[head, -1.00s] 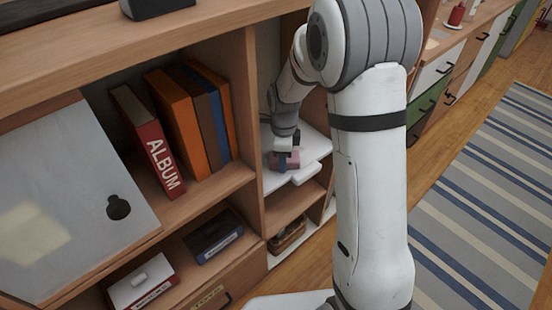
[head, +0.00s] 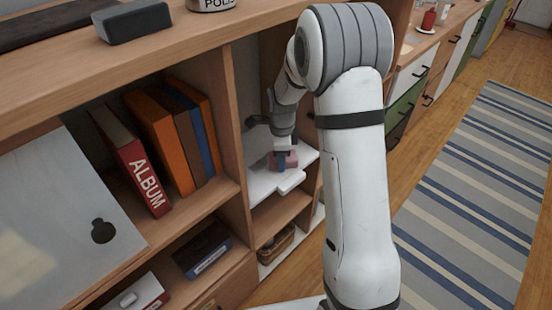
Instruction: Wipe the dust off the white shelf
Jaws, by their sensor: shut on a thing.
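The white shelf (head: 262,184) sits in a narrow open compartment of the wooden unit, right of the books. My gripper (head: 281,150) points down over the shelf and is shut on a pinkish block (head: 286,161), which looks like a sponge or cloth. The block is at the shelf's surface; whether it touches cannot be told for sure. My arm hides the right part of the compartment. Dust on the shelf is too fine to make out at this size.
A wooden divider (head: 228,120) stands left of the shelf, with a red album (head: 135,165) and several books beyond it. A wicker basket (head: 276,244) sits below. A dark grey box (head: 132,22) stands on the top. A striped rug (head: 480,190) covers the floor at right.

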